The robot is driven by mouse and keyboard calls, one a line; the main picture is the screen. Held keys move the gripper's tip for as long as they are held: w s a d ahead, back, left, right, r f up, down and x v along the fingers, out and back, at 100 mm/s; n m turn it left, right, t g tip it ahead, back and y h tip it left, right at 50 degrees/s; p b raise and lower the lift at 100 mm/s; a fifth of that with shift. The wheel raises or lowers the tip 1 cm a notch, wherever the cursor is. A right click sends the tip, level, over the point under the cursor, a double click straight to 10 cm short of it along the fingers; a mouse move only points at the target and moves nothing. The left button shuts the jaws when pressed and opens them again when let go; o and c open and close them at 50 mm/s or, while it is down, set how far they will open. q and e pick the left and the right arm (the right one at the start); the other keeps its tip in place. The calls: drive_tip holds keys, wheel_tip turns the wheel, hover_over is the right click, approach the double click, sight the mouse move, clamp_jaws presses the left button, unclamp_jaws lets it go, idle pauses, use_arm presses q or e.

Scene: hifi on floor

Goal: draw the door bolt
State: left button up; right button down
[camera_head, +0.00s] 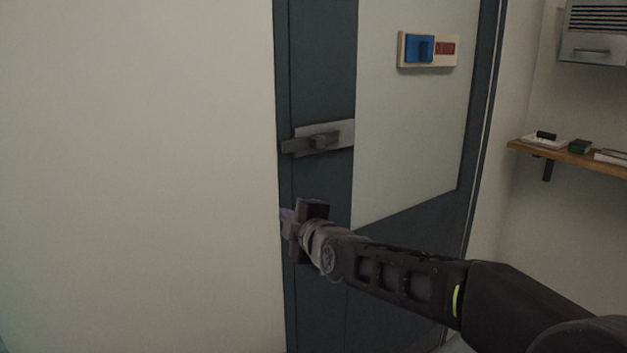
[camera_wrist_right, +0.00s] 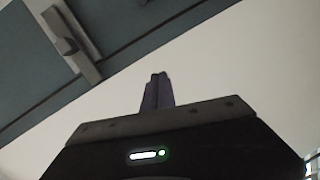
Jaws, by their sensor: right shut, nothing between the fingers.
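The door (camera_head: 325,195) is dark blue-grey with a large pale panel. A grey metal bolt (camera_head: 322,141) with a block-shaped knob is mounted across its left side, and its left end reaches the door's left edge. The bolt also shows at the upper left of the right wrist view (camera_wrist_right: 68,42). My right gripper (camera_head: 286,215) is below the bolt, near the door's left edge, and apart from it. Its fingers are shut and empty, and they show together in the right wrist view (camera_wrist_right: 157,92). My left gripper is not in view.
A small plate with a blue slider and a red part (camera_head: 428,50) is on the door's upper panel. A wooden shelf (camera_head: 575,157) with small items juts from the right wall, under a grey wall box (camera_head: 594,35). The white wall (camera_head: 135,180) left of the door is bare.

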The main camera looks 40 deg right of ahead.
drive_tip(key=s+d+r+n+t+h, duration=0.1)
drive_tip(key=s+r, duration=0.1)
drive_tip(key=r, duration=0.3)
drive_tip(key=s+d+r+n, duration=0.1)
drive_tip(key=s+d+r, duration=0.1)
drive_tip(key=r, duration=0.4)
drive_tip(key=shift+s+d+t+h, duration=0.25)
drive_tip(key=shift+d+t+h, duration=0.05)
drive_tip(key=shift+t+h, duration=0.1)
drive_tip(key=shift+r, duration=0.1)
drive_tip(key=p, duration=0.3)
approach(306, 145)
drive_tip(key=w+a, duration=0.1)
drive_tip(key=w, duration=0.2)
drive_tip(key=w+a, duration=0.1)
drive_tip(key=w, duration=0.1)
drive_tip(key=shift+w+a+r, duration=0.1)
drive_tip(key=shift+w+a, duration=0.2)
drive_tip(key=shift+w, duration=0.05)
drive_tip(key=d, duration=0.2)
drive_tip(key=shift+s+d+r+p, duration=0.2)
drive_tip(key=shift+s+d+p, duration=0.1)
drive_tip(key=shift+s+p, duration=0.05)
drive_tip(key=shift+d+f+p, duration=0.2)
drive_tip(key=shift+d+p, duration=0.15)
drive_tip(key=shift+d, duration=0.3)
